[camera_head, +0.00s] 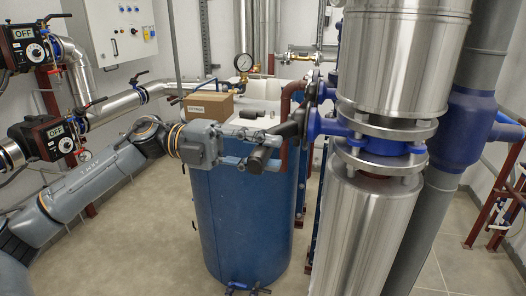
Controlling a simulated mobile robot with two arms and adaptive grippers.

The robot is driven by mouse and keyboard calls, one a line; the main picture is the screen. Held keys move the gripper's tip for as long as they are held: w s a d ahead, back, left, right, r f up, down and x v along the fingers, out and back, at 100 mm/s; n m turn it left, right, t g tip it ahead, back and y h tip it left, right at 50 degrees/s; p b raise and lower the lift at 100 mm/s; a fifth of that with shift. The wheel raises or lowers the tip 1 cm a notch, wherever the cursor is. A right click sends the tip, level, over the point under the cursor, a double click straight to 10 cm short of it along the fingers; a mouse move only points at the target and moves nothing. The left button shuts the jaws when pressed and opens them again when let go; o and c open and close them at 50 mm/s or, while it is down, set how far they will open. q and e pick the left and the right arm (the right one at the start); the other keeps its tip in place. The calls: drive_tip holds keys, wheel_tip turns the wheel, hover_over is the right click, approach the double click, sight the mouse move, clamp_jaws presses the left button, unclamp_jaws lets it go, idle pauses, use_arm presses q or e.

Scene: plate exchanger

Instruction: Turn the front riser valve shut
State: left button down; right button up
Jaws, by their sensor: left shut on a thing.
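The front riser valve (390,147) is a blue body clamped between silver flanges on the thick silver riser at right of centre. Its blue neck (330,125) sticks out to the left. The gripper is shut on the valve's handle there. My right gripper is not in view.
A blue tank (245,220) stands below my left gripper. A grey pipe (418,230) rises right behind the riser. Floor (165,235) is clear left of the tank.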

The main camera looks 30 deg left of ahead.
use_arm(q)
drive_tip(key=shift+w+a+r, duration=0.1)
drive_tip(key=shift+r, duration=0.25)
drive_tip(key=c, duration=1.1)
unclamp_jaws()
drive_tip(key=shift+o, duration=0.5)
drive_tip(key=shift+f, duration=0.1)
drive_tip(key=shift+a+f, duration=0.2)
drive_tip(key=shift+a, duration=0.45)
drive_tip(key=v, duration=1)
drive_tip(key=shift+s+a, duration=0.3)
drive_tip(key=shift+a, duration=0.05)
drive_tip(key=shift+r, duration=0.15)
